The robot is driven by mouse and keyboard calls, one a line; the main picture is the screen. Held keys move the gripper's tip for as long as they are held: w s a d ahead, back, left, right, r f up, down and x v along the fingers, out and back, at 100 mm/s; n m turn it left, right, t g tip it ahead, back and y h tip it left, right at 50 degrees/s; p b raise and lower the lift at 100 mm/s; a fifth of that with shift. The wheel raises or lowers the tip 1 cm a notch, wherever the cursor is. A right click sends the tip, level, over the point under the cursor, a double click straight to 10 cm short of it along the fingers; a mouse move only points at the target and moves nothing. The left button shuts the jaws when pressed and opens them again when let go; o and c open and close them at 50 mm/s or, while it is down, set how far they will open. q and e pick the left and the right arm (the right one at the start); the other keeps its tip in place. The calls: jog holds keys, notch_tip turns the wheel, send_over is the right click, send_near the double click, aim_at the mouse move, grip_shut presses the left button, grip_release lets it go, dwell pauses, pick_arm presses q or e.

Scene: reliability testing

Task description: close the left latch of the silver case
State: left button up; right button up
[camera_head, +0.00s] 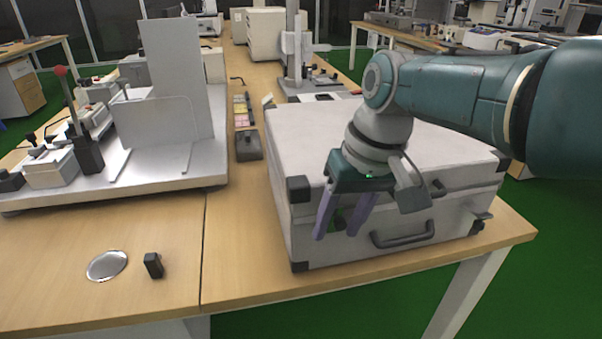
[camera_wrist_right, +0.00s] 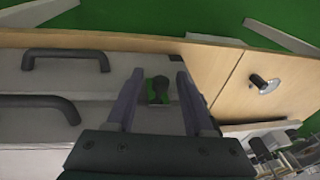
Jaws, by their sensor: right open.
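The silver case (camera_head: 285,225) stands on the wooden table, its lid down. Its front carries a dark handle (camera_head: 402,235), which also shows in the wrist view (camera_wrist_right: 66,57). My right gripper (camera_head: 340,232) is in front of the case's left part, fingers pointing down and apart. In the wrist view, the left latch (camera_wrist_right: 158,88), dark with green, lies between the two open fingers (camera_wrist_right: 160,76). No finger clearly touches it, and I cannot tell whether it is fastened. The right latch (camera_head: 480,221) juts out at the case's right front. My left gripper is not in view.
A small black block (camera_head: 153,265) and a round silver dish (camera_head: 107,265) lie on the table at left. A grey instrument with an upright panel (camera_head: 178,75) stands behind them. The table's front edge runs close before the case.

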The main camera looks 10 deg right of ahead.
jog(key=p+v, duration=0.8)
jog(key=v, duration=0.2)
